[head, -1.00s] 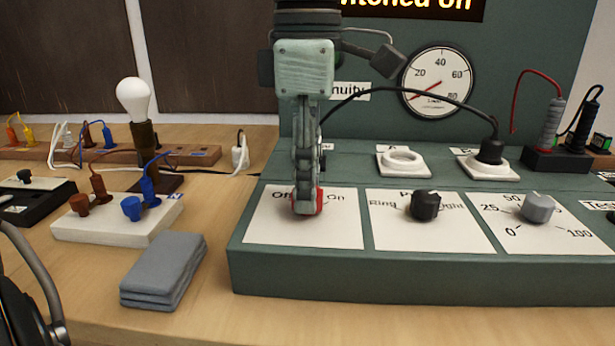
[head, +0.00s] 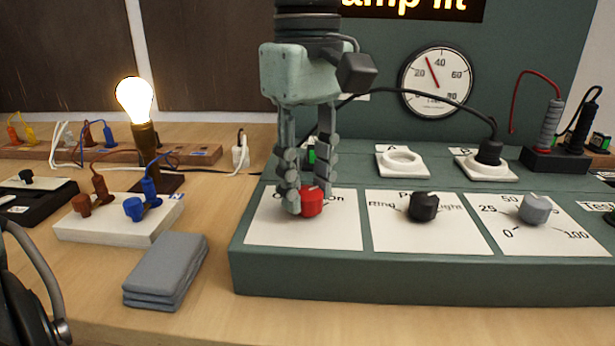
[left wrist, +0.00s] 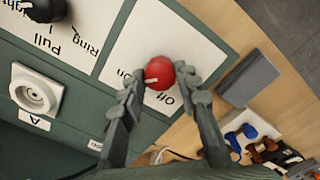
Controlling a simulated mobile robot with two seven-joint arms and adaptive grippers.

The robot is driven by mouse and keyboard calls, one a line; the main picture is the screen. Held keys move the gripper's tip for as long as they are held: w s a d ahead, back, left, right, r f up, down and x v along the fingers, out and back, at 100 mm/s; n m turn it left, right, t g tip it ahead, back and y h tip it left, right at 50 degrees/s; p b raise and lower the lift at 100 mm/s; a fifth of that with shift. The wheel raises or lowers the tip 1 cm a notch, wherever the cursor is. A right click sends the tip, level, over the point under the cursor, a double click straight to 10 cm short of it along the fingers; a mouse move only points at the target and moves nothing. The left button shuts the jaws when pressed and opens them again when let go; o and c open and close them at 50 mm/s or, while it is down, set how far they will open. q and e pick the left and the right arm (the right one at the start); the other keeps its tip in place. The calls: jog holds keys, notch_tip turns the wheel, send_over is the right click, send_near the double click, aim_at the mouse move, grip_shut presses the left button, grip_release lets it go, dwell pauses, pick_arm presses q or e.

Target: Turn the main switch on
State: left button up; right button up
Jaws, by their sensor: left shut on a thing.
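The main switch is a red round knob (head: 313,203) on a white panel with Off and On labels (head: 280,231). It also shows in the left wrist view (left wrist: 158,72), where its pale pointer mark lies on the side towards On. My left gripper (head: 306,196) reaches down from above, with its fingers on both sides of the knob, shut on it. In the left wrist view the fingertips (left wrist: 160,87) sit against the knob's near sides. The bulb (head: 135,99) glows brightly, and part of a lit sign (head: 410,8) reads "amp lit". My right gripper is not in view.
A black knob (head: 424,207) and a grey knob (head: 535,209) stand to the right on the green console (head: 400,281). A gauge (head: 437,82) is behind. A grey folded cloth (head: 167,271) and a white terminal block (head: 85,226) lie left of the console.

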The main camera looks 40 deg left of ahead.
aim_at(307, 191)
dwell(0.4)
pick_arm(q)
jog(key=o, duration=1.2)
jog(key=shift+c, duration=0.2)
notch_tip(307, 191, up, 12)
